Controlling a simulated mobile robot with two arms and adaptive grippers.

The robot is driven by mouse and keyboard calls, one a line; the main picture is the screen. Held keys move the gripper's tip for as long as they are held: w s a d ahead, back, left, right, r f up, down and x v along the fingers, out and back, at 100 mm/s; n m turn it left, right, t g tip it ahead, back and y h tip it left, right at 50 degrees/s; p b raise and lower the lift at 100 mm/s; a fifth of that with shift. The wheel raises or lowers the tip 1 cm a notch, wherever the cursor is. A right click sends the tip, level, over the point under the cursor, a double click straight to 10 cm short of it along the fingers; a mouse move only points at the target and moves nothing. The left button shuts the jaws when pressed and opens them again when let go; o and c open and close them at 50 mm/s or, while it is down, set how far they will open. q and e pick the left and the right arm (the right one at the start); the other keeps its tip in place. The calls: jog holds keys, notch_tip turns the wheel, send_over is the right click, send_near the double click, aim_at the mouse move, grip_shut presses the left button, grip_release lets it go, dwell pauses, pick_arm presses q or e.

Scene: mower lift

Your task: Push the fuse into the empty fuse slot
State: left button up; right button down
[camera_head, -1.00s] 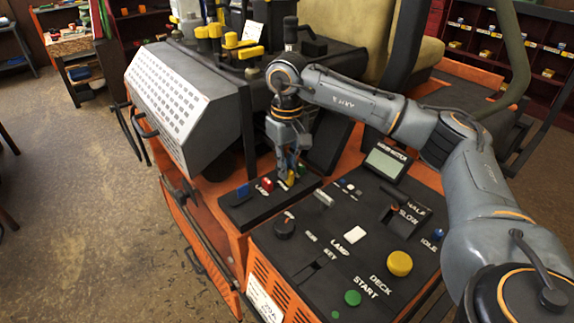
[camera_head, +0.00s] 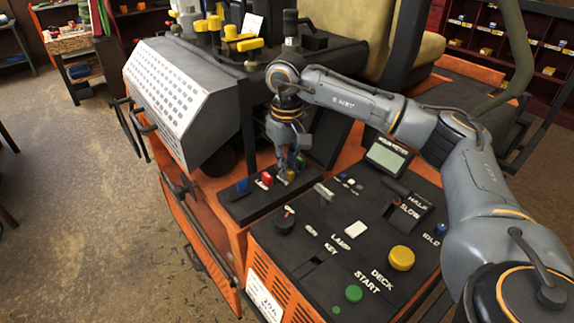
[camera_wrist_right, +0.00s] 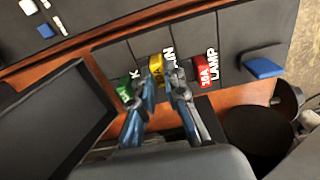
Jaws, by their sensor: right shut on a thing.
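My right gripper (camera_head: 285,176) points down at the black fuse panel (camera_head: 237,207) and is shut on the yellow fuse (camera_head: 291,175). In the right wrist view the fingers (camera_wrist_right: 163,78) meet around the yellow fuse (camera_wrist_right: 156,66), which stands over its own strip of the panel. The green fuse (camera_wrist_right: 124,90) is beside it on one side. The red fuse (camera_wrist_right: 203,70) and blue fuse (camera_wrist_right: 263,68) are on the other. The fingers hide the yellow fuse's lower end, so its seating depth cannot be told. My left gripper is not in view.
The orange mower's control panel (camera_head: 325,235) lies in front, with a black knob (camera_head: 284,218), a yellow deck button (camera_head: 401,258) and a green start button (camera_head: 353,293). A grey perforated housing (camera_head: 165,95) and yellow-topped levers (camera_head: 240,40) stand behind. Floor at left is clear.

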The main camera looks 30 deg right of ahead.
jog(key=c, duration=1.3)
grip_release()
jog(key=shift+r, duration=0.1)
notch_tip(320, 180, up, 12)
